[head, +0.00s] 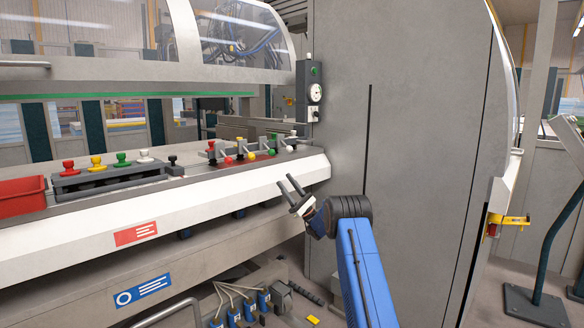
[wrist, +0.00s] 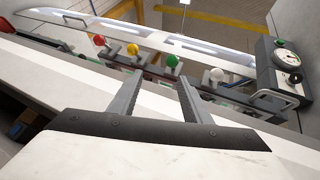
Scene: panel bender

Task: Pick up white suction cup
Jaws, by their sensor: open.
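A white suction cup (head: 145,156) stands upright at the right end of a dark rack (head: 105,181) on the machine's ledge in the head view. Red (head: 68,167), yellow (head: 96,161) and green (head: 122,158) cups stand in a row to its left. My gripper (head: 288,187) is open and empty, in front of the ledge's right end, well to the right of the white cup. In the wrist view, the two fingers (wrist: 158,92) stand apart with nothing between them. I cannot make out the white cup there.
Ball-topped levers, including a white one (wrist: 217,75), stand on the ledge beyond my fingers. A gauge box (head: 314,92) is on the grey cabinet (head: 420,130) at right. A red bin (head: 22,195) sits left of the rack.

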